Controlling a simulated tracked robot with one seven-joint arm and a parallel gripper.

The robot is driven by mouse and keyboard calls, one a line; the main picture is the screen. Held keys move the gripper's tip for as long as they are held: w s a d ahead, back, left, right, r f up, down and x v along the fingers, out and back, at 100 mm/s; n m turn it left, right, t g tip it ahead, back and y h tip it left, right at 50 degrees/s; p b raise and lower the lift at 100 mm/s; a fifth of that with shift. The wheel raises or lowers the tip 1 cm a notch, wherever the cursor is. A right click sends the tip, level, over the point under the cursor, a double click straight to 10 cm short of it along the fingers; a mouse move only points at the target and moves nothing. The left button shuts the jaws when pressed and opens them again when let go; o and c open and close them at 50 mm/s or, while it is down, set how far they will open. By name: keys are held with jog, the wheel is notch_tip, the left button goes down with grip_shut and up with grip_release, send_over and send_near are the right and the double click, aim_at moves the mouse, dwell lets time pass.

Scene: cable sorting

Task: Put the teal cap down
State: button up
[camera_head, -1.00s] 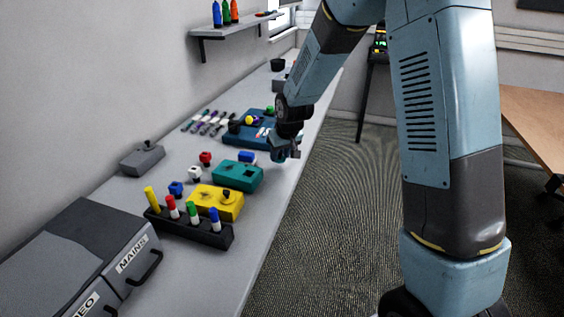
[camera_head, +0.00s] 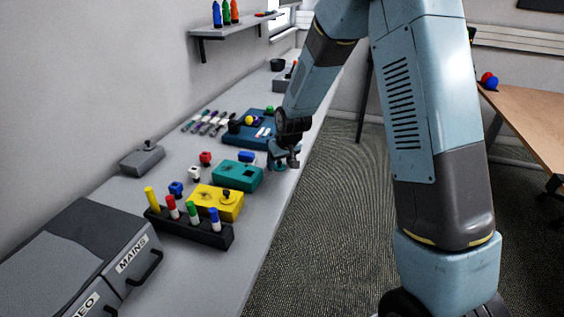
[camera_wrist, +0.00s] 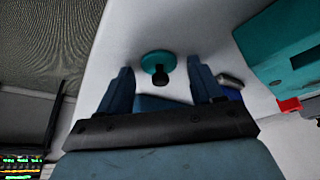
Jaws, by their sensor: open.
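The teal cap (camera_wrist: 157,64), a round disc with a black knob, sits on the grey bench top near its edge. In the wrist view it lies between and just beyond the two fingertips of my gripper (camera_wrist: 160,78), with a gap to each finger. My gripper is open. In the head view my gripper (camera_head: 285,160) is low over the bench edge, and the teal cap (camera_head: 277,168) is partly hidden beneath it. The teal box (camera_head: 237,176) stands just left of the gripper; it also shows in the wrist view (camera_wrist: 278,45).
A blue block (camera_head: 247,156) lies close by, behind the teal box. A yellow box (camera_head: 217,203) and a black marker rack (camera_head: 190,228) stand nearer. A dark blue tray (camera_head: 245,137) stands behind. The bench edge drops to the floor at the right.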

jog(key=shift+r, duration=0.1)
jog(key=s+d+r+m, duration=0.1)
jog(key=s+d+r, duration=0.35)
jog(key=r, duration=0.45)
jog(key=s+d+r, duration=0.4)
jog(key=s+r, duration=0.1)
jog(key=r, duration=0.5)
jog(key=s+d+r+m, duration=0.1)
jog(key=s+d+r, duration=0.2)
jog(key=s, duration=0.5)
jog(key=s+d+r+m+t+h, duration=0.1)
jog(key=s+d+r, duration=0.2)
jog(key=s+d, duration=0.2)
jog(key=s+d+r+m, duration=0.2)
jog(key=s+d+r, duration=0.2)
jog(key=s, duration=0.7)
jog(key=shift+d+t+h, duration=0.3)
jog(key=shift+d+h, duration=0.1)
